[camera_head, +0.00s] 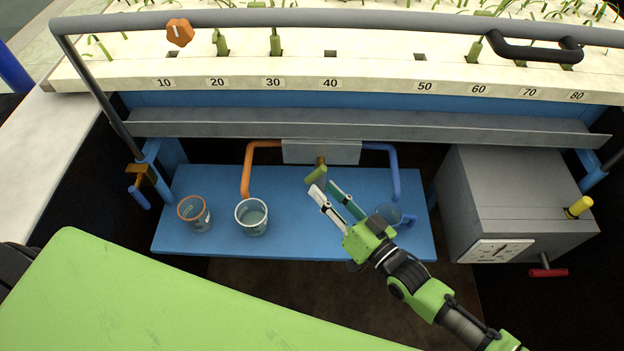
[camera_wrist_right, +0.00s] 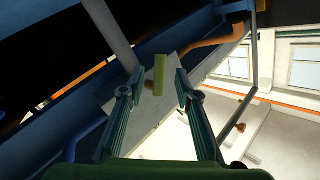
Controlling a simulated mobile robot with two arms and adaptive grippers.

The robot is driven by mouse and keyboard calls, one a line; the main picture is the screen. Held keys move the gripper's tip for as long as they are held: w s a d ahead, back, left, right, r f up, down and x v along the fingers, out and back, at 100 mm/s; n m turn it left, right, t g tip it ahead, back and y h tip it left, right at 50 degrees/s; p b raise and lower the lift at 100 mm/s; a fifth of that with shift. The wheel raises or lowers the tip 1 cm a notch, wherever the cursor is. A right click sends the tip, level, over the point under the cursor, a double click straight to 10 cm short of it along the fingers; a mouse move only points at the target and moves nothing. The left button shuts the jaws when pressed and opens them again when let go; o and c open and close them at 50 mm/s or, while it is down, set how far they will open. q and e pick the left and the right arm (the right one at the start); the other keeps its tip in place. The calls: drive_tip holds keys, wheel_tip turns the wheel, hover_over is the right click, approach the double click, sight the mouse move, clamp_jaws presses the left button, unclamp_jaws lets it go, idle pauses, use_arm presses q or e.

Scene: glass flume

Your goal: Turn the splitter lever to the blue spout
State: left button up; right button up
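The splitter is a grey box (camera_head: 340,152) with an orange spout (camera_head: 246,172) on its left and a blue spout (camera_head: 394,172) on its right. Its yellow-green lever (camera_head: 316,176) sticks out at the front and slants slightly to the left in the head view. My right gripper (camera_head: 326,187) is open, with its fingertips just below and right of the lever. In the right wrist view the lever (camera_wrist_right: 159,74) shows between the two spread fingers (camera_wrist_right: 152,84), with gaps at both sides. I cannot tell any contact. My left gripper is not in view.
On the blue shelf (camera_head: 320,235) stand an orange-rimmed glass (camera_head: 196,222), a clear glass (camera_head: 252,228) and a blue-rimmed glass (camera_head: 388,214), partly near my right gripper. A grey box with a dial (camera_head: 500,250) stands right. A grey rail (camera_head: 330,18) crosses above.

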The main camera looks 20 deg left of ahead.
sight(312, 178)
drive_tip(key=b+x, duration=0.1)
drive_tip(key=x, duration=0.4)
drive_tip(key=shift+w+a+b, duration=0.2)
drive_tip(key=shift+a+b, duration=0.1)
drive_tip(key=shift+a, duration=0.05)
clamp_jaws()
